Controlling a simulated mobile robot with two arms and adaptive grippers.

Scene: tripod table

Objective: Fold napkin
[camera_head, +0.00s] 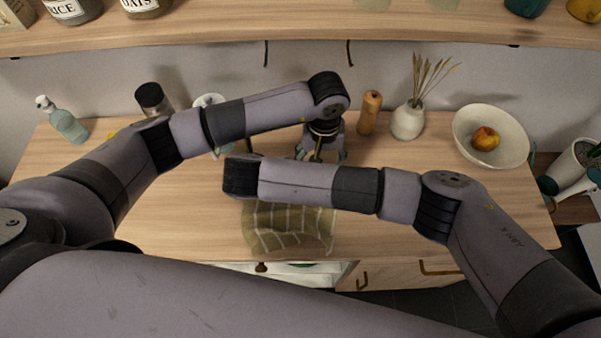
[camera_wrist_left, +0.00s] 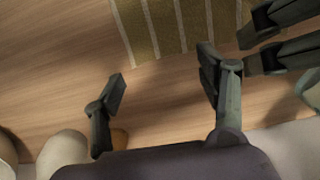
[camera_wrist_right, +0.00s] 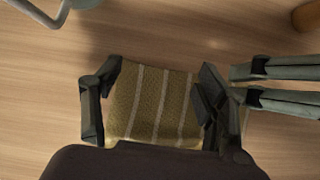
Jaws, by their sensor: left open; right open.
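The olive napkin with pale stripes (camera_head: 285,232) lies on the wooden counter and hangs over its front edge. Its far part is hidden in the head view by my right arm. In the left wrist view the napkin (camera_wrist_left: 180,25) lies beyond my left gripper (camera_wrist_left: 163,85), which is open with bare counter between its fingers. In the right wrist view the napkin (camera_wrist_right: 153,102) shows between the spread fingers of my right gripper (camera_wrist_right: 152,85), which is open. Whether these fingers touch the cloth I cannot tell. The two grippers are close together.
A wooden mill (camera_head: 369,113), a white vase with dried stems (camera_head: 408,121) and a bowl (camera_head: 490,137) with a fruit stand at the back right. A soap bottle (camera_head: 66,122) and a dark-lidded jar (camera_head: 153,99) stand back left. A shelf (camera_head: 300,33) runs above.

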